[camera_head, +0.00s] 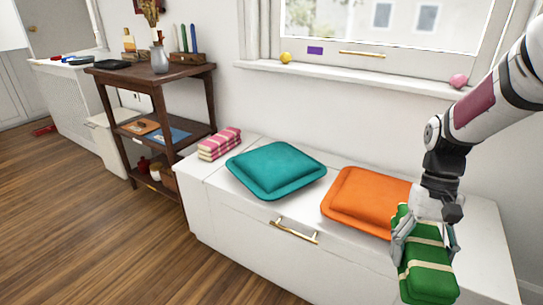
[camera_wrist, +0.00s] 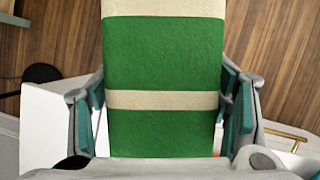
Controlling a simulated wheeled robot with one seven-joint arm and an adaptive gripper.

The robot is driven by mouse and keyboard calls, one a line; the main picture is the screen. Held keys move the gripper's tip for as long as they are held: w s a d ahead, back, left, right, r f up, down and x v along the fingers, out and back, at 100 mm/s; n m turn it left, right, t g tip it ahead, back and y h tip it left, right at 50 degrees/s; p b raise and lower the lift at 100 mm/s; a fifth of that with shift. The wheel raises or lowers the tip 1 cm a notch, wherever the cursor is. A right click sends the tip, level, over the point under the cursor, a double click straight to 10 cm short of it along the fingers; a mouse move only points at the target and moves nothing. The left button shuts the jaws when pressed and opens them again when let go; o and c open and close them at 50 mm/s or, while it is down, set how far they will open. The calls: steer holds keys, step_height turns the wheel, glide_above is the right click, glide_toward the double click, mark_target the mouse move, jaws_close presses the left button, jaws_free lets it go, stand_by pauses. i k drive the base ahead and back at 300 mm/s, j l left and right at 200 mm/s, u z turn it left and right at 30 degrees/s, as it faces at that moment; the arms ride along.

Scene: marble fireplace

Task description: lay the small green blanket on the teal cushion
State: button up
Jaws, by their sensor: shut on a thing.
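The small green blanket (camera_head: 428,278) is a folded block with cream stripes. My gripper (camera_head: 424,240) is shut on it, with a finger on each side, at the right end of the white bench. In the wrist view the blanket (camera_wrist: 162,60) fills the middle between my two gripper fingers (camera_wrist: 165,110). The teal cushion (camera_head: 276,170) lies flat on the bench, left of the orange cushion, with nothing on it. The blanket is apart from the teal cushion. The teal cushion cannot be made out in the wrist view.
An orange cushion (camera_head: 368,200) lies between the teal cushion and my gripper, partly behind the blanket. A pink striped folded stack (camera_head: 220,144) sits at the bench's left end. The white bench (camera_head: 222,205) stands below a windowsill (camera_head: 350,76). A dark wooden shelf (camera_head: 150,76) stands at left.

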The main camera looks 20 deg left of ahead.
mark_target(276, 156)
steer(key=i+j+u, duration=0.3)
steer(key=i+j, duration=0.3)
steer(key=j, duration=0.25)
steer(key=i+j+u, duration=0.3)
steer(key=i+j, duration=0.4)
